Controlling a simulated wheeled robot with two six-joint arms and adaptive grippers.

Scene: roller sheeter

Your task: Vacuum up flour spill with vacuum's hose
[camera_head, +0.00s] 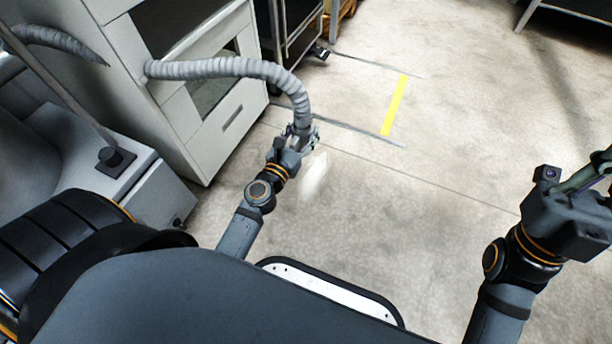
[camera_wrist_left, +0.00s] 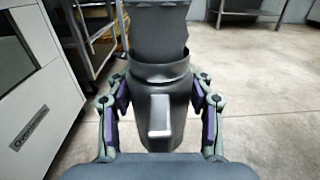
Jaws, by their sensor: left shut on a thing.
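A grey ribbed vacuum hose (camera_head: 225,68) arcs from the left across the front of a white cabinet and bends down to my left gripper (camera_head: 302,132). My left gripper is shut on the hose's dark end piece, which also fills the middle of the left wrist view (camera_wrist_left: 160,110) between the two fingers. A white flour spill (camera_head: 315,175) lies on the floor just right of and below my left gripper in the head view. The nozzle's mouth is hidden. My right gripper (camera_head: 590,180) is partly cut off at the right edge, and its fingertips are not clear.
A white cabinet machine (camera_head: 215,100) stands at left, with a grey machine body (camera_head: 95,150) nearer. A dark metal rack (camera_head: 295,30) is behind. A yellow floor strip (camera_head: 395,105) marks the concrete. The floor at centre and right is open.

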